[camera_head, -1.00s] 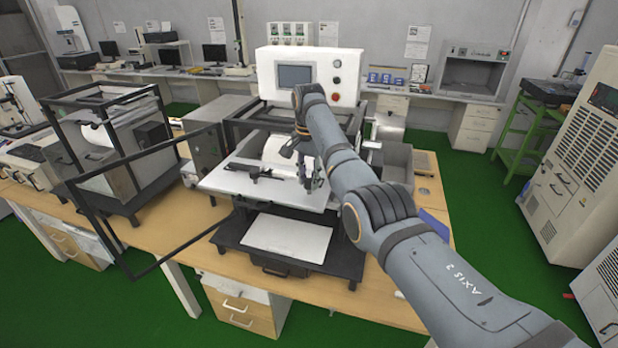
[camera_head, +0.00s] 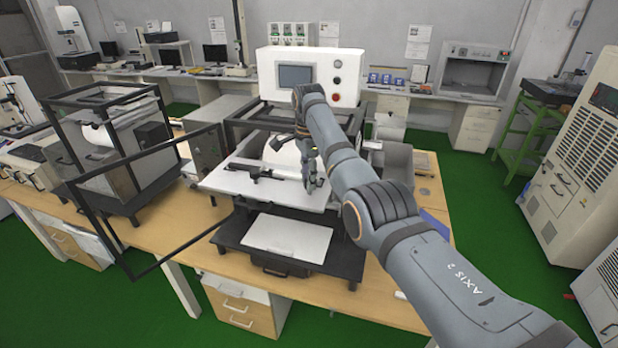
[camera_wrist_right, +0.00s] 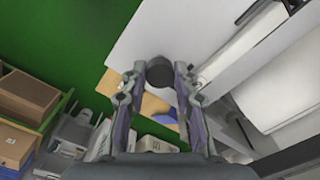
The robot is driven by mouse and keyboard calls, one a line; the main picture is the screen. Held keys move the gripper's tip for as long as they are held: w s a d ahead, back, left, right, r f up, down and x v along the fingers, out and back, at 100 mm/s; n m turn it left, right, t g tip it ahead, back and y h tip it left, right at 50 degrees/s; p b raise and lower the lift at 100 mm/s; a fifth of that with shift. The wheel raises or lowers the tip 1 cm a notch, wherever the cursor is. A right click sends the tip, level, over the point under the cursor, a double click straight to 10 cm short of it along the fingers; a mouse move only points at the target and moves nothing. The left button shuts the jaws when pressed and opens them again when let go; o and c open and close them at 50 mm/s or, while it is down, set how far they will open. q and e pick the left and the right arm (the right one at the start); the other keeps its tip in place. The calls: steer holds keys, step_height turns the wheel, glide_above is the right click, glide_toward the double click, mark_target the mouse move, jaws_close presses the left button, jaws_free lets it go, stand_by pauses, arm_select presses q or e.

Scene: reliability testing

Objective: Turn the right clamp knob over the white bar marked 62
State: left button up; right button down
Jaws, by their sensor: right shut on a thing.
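My right gripper (camera_head: 311,184) is over the right side of the white plate (camera_head: 225,181) of the machine on the wooden bench. In the right wrist view its two fingers (camera_wrist_right: 160,80) are closed around a round dark knob (camera_wrist_right: 160,71), which shows between the fingertips. In the head view the knob is hidden by the gripper and arm. A dark clamp piece (camera_head: 258,171) lies across the plate to the left of the gripper. A white bar (camera_wrist_right: 240,44) runs diagonally beside the fingers in the wrist view; no number is readable. My left gripper is not in view.
A white control panel (camera_head: 311,75) stands behind the plate. An open black-framed door (camera_head: 100,235) juts out at the left. A grey bin (camera_head: 398,160) sits right of the machine. A pale lower plate (camera_head: 287,238) lies in front, below.

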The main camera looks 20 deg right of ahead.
steer(key=shift+r, duration=0.1)
steer(key=c, duration=1.2)
jaws_free()
steer(key=shift+o, duration=0.9)
steer(key=shift+a, duration=0.1)
